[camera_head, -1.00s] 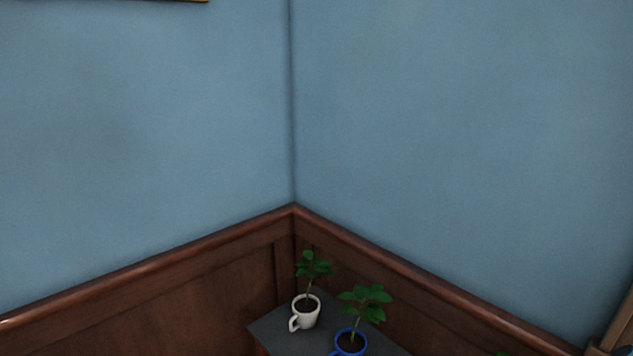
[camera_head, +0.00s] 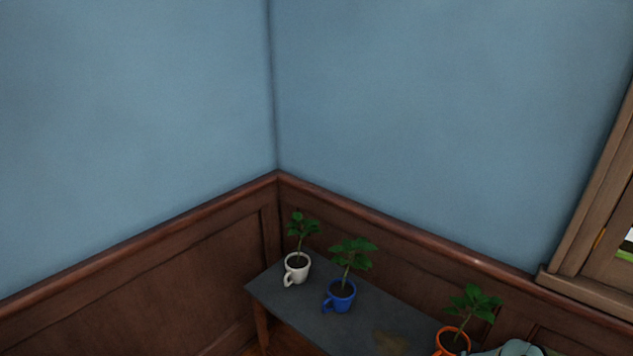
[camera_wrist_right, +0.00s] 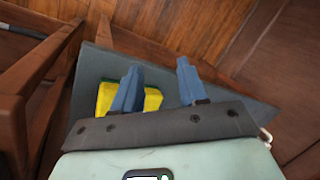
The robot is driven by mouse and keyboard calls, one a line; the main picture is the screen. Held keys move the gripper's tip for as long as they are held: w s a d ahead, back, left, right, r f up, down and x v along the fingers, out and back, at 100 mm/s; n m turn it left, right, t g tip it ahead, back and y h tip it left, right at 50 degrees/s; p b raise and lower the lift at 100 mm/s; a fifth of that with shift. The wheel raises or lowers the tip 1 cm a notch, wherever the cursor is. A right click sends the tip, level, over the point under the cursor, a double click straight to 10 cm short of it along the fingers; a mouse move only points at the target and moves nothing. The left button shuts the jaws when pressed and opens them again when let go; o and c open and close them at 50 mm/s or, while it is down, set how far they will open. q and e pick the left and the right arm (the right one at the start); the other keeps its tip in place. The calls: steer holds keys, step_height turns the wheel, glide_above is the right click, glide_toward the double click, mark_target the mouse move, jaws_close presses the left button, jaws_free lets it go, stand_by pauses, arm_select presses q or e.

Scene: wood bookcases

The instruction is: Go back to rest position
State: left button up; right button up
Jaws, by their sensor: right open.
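My right gripper (camera_wrist_right: 158,80) shows in the right wrist view with its two blue fingers apart and nothing between them. Below it is a dark grey surface (camera_wrist_right: 232,87). A yellow and green block (camera_wrist_right: 153,99), like a sponge, shows partly behind the left finger. I cannot tell whether the finger touches it. In the head view, a pale rounded part of what looks like my right arm shows at the lower right edge. My left gripper is not in view.
A grey-topped table (camera_head: 290,306) stands in the corner. It holds a white mug (camera_head: 297,268), a blue mug (camera_head: 340,296) and an orange mug (camera_head: 453,342), each with a plant. A brown patch (camera_head: 391,343) marks its top. A window frame (camera_head: 590,235) is right. Wooden framing (camera_wrist_right: 30,75) borders the wrist view.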

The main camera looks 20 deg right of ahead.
steer(key=s+a+f+g+p, duration=0.1)
steer(key=s+a+f, duration=0.1)
steer(key=a+f, duration=0.35)
steer(key=s+a+f+g+p, duration=0.1)
steer(key=s+a+f, duration=0.15)
steer(key=a, duration=0.65)
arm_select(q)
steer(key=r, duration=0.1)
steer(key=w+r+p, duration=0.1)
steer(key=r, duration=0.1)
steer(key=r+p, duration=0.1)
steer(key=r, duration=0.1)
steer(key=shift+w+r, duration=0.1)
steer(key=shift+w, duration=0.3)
arm_select(e)
steer(key=s+a, duration=1)
steer(key=a, duration=0.3)
steer(key=shift+a+f+n+g, duration=0.15)
steer(key=shift+a+n+g, duration=0.15)
steer(key=shift+n+g, duration=0.1)
steer(key=shift+d, duration=0.1)
